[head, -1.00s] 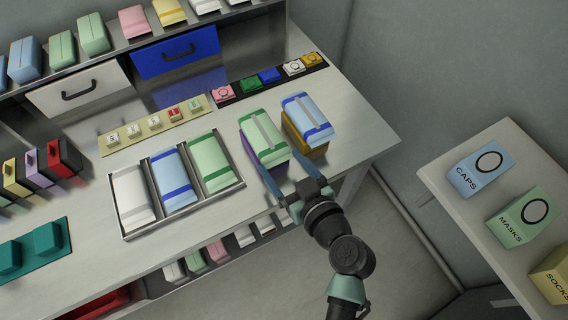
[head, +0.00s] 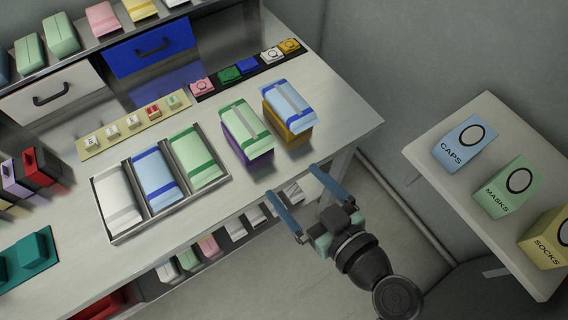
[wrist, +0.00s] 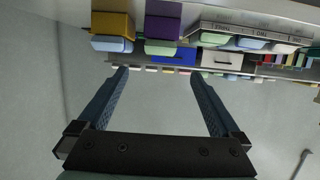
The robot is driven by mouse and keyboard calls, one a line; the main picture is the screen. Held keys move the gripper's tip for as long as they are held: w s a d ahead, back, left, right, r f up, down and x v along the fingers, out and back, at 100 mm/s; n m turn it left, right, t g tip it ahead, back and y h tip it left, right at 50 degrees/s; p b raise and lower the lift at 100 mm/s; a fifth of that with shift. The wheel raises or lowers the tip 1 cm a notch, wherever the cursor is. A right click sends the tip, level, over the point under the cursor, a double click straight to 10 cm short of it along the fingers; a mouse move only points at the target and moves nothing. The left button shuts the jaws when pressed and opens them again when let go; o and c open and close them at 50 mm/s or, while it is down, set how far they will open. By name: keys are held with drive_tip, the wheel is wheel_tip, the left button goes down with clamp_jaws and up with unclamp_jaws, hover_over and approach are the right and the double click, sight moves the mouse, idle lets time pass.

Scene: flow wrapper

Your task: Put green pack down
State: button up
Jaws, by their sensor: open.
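A green pack (head: 245,125) with a darker green band lies on top of a purple block (head: 238,150) on the table, to the right of the tray. In the wrist view the purple block (wrist: 163,20) shows with the green pack (wrist: 160,47) against it. My gripper (head: 312,198) is open and empty, off the table's front edge and apart from the pack. In the wrist view nothing is between its fingers (wrist: 158,85). Another green pack (head: 198,158) lies in the tray's right compartment.
A blue pack (head: 290,100) sits on a yellow block (head: 288,130) just right of the green pack. The three-compartment tray (head: 113,238) also holds a white pack (head: 118,200) and a blue pack (head: 160,180). A side table (head: 440,172) with labelled boxes stands at right.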

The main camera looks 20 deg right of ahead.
drive_tip(key=shift+s+d+r, duration=0.1)
drive_tip(key=shift+s+r, duration=0.15)
drive_tip(key=shift+s, duration=0.4)
drive_tip(key=shift+w, duration=0.1)
drive_tip(key=w+r+t+h, duration=0.1)
drive_tip(key=w+r+t, duration=0.1)
drive_tip(key=w+r, duration=1.1)
drive_tip(key=w+a+r+t+h, duration=0.1)
drive_tip(key=a+r+t, duration=0.1)
drive_tip(key=r, duration=0.6)
drive_tip(key=w+a+r+t, duration=0.1)
drive_tip(key=a+r+t, duration=0.1)
drive_tip(key=r, duration=0.6)
drive_tip(key=s+a+r+t, duration=0.2)
drive_tip(key=s+r, duration=0.1)
drive_tip(key=r, duration=0.5)
drive_tip(key=s+a+r+m+t, duration=0.1)
drive_tip(key=s+a+r+t, duration=0.1)
drive_tip(key=r, duration=0.5)
drive_tip(key=s+a+r+m+t, duration=0.1)
drive_tip(key=s+a+r+t, duration=0.2)
drive_tip(key=r, duration=0.5)
drive_tip(key=shift+s+a+r+h, duration=0.35)
drive_tip(key=shift+s+a+h, duration=0.05)
drive_tip(key=shift+s+a, duration=0.15)
